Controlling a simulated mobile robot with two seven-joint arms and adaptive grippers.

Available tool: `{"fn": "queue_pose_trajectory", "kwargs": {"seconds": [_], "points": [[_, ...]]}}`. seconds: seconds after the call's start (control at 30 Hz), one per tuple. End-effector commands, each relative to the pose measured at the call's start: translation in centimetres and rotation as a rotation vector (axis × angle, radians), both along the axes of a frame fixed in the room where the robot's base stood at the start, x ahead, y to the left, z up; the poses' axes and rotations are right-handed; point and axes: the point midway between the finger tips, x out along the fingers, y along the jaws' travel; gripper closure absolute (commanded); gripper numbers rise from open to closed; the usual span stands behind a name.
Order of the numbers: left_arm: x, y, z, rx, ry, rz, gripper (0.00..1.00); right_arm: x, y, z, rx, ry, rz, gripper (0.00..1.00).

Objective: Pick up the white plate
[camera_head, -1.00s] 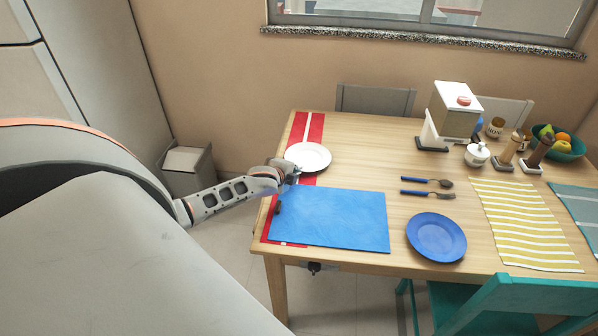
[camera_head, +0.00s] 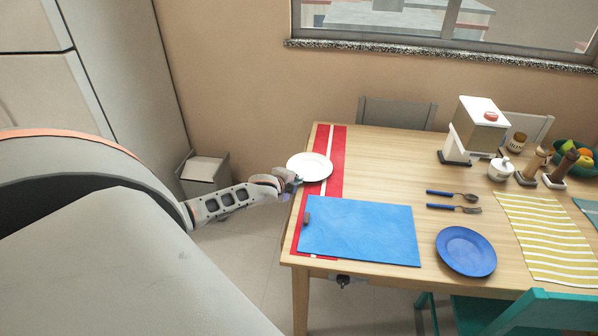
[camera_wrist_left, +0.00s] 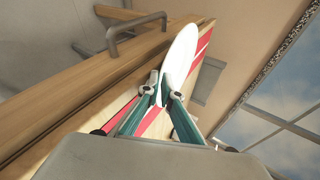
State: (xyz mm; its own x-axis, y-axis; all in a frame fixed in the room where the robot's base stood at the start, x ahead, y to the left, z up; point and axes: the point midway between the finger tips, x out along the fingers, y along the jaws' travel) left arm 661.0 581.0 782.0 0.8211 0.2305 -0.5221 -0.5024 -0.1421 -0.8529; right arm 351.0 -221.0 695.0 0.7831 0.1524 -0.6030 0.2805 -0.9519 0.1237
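The white plate (camera_head: 312,167) is at the table's far left corner, above the red and white runner (camera_head: 336,165), with its left part reaching past the table edge. My left gripper (camera_head: 293,183) is at the plate's near left rim. In the left wrist view the plate (camera_wrist_left: 182,52) stands out between the two fingers of the left gripper (camera_wrist_left: 165,92), which are closed on its rim. The plate looks slightly raised; its underside is hidden in the head view. My right gripper is not in view.
A blue placemat (camera_head: 360,232) lies just in front of the plate. A blue plate (camera_head: 466,251), cutlery (camera_head: 453,208) and a yellow striped cloth (camera_head: 548,235) are further right. A bin (camera_head: 204,172) stands on the floor left of the table. A teal chair (camera_head: 530,315) is at the front.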

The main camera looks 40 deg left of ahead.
Motion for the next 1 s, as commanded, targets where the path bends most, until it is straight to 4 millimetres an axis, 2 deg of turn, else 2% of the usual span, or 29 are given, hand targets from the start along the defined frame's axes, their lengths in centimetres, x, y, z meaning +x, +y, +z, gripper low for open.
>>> {"fn": "queue_pose_trajectory", "kwargs": {"seconds": [0.3, 0.4, 0.77, 1.0], "points": [[-0.1, 0.2, -0.2, 0.002, 0.004, 0.002, 1.00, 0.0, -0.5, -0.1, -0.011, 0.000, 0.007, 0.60], [-0.1, 0.1, -0.1, 0.002, 0.004, 0.002, 0.76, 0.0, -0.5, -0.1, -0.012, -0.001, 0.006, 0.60], [-0.2, 0.0, 0.0, 0.001, 0.002, 0.000, 0.76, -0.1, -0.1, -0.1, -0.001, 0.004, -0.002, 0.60], [-2.1, -0.5, 1.1, 0.001, 0.002, -0.002, 0.76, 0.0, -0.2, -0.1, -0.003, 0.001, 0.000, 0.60]]}}
